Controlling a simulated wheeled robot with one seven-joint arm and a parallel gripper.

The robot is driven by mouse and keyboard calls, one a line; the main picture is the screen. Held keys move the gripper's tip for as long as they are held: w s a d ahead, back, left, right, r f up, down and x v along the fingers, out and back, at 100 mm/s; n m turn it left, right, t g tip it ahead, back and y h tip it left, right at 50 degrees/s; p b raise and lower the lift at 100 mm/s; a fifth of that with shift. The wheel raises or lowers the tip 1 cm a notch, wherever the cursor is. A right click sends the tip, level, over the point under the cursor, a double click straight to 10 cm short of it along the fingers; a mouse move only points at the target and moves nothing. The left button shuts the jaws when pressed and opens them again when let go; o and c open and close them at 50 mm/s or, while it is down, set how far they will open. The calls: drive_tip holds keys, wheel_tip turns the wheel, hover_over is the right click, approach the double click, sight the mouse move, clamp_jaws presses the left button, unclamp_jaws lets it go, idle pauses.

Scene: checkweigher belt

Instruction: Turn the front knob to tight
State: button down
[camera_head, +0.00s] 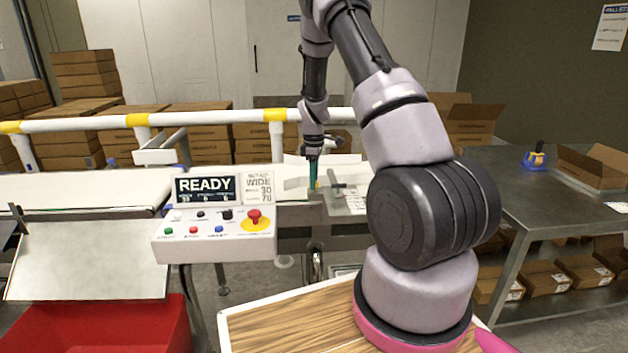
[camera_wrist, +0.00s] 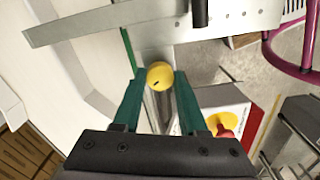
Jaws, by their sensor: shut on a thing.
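The yellow round knob (camera_wrist: 160,75) sits between the green fingertips of my gripper (camera_wrist: 159,82) in the wrist view. My gripper is shut on it, with one finger on each side. A small dark mark shows on the knob's face near its lower edge; I cannot read which setting it points to. In the head view my gripper (camera_head: 313,172) reaches down beside the belt, and only a sliver of the yellow knob (camera_head: 317,185) shows below the fingers.
The control box (camera_head: 214,235) with a red stop button (camera_head: 254,216) and a "READY" display (camera_head: 208,189) stands left of my gripper. A grey bracket (camera_head: 337,181) is close on the right. A white rail (camera_head: 205,117) runs behind. A metal table (camera_head: 505,200) is at the right.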

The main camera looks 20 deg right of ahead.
drive_tip(key=shift+m, duration=0.3)
drive_tip(key=m, duration=0.5)
drive_tip(key=shift+m, duration=0.3)
drive_tip(key=m, duration=1.2)
drive_tip(key=shift+m, duration=2.9)
drive_tip(key=shift+c, duration=2.2)
unclamp_jaws()
